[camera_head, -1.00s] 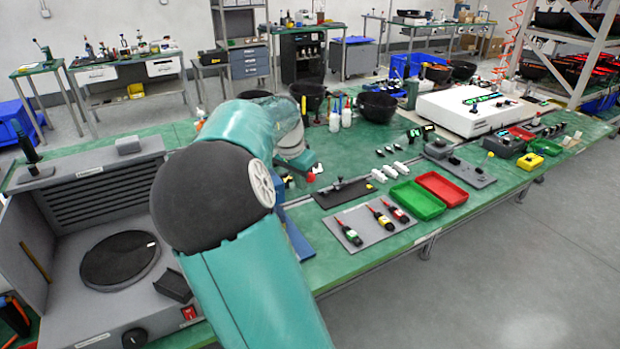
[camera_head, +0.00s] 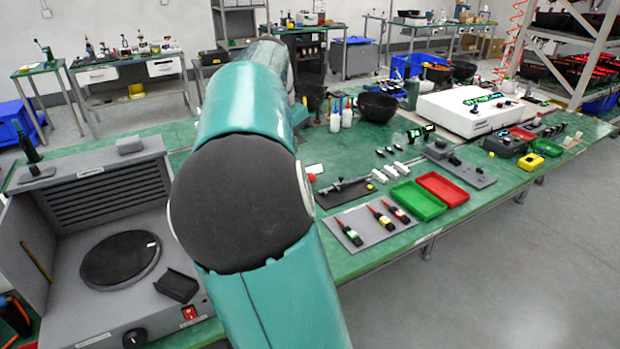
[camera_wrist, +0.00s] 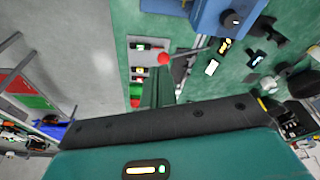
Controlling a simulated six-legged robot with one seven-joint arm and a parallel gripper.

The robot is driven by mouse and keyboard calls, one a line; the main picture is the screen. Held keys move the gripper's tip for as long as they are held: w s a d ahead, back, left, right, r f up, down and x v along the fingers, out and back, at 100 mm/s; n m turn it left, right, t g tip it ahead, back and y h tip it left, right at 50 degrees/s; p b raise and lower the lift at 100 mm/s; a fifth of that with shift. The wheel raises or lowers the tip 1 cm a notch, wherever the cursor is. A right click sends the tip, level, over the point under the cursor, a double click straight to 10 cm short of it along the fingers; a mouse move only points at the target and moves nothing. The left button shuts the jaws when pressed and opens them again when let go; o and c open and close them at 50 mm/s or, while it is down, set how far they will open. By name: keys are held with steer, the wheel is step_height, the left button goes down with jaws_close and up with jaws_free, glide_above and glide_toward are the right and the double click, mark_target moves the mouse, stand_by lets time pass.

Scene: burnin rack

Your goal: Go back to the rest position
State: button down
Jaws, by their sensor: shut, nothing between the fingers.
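My arm stands bent in the middle of the head view and hides my gripper there. In the wrist view my gripper (camera_wrist: 158,80) shows as a narrow green shape above a dark bar; its fingers are together with nothing seen between them. It points over the green bench (camera_wrist: 200,85), close in the picture to a red ball knob (camera_wrist: 163,59) on a thin lever. I cannot tell the gap between them. The red knob also shows in the head view (camera_head: 311,178), just right of my arm.
A grey mat (camera_head: 352,243) holds three small handheld units. Green (camera_head: 418,201) and red (camera_head: 443,189) trays lie beyond it. A grey station with a round black plate (camera_head: 120,259) stands at left; a white instrument (camera_head: 468,110) is at back right. Open floor lies right.

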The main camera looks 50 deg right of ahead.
stand_by(0.3)
steer(key=s+a+f+n+t+y, duration=0.1)
steer(key=s+a+n, duration=0.4)
steer(key=a, duration=0.5)
steer(key=s+a+f+n+t+y, duration=0.1)
steer(key=s+a+f+n, duration=0.3)
steer(key=a, duration=0.7)
steer(key=s+a+f+n+t, duration=0.3)
steer(key=s+a+n, duration=0.4)
steer(key=a, duration=0.4)
steer(key=shift+s+a+n+y, duration=0.25)
steer(key=shift+s+n+y, duration=0.15)
steer(key=shift+n, duration=0.3)
steer(key=shift+a, duration=0.2)
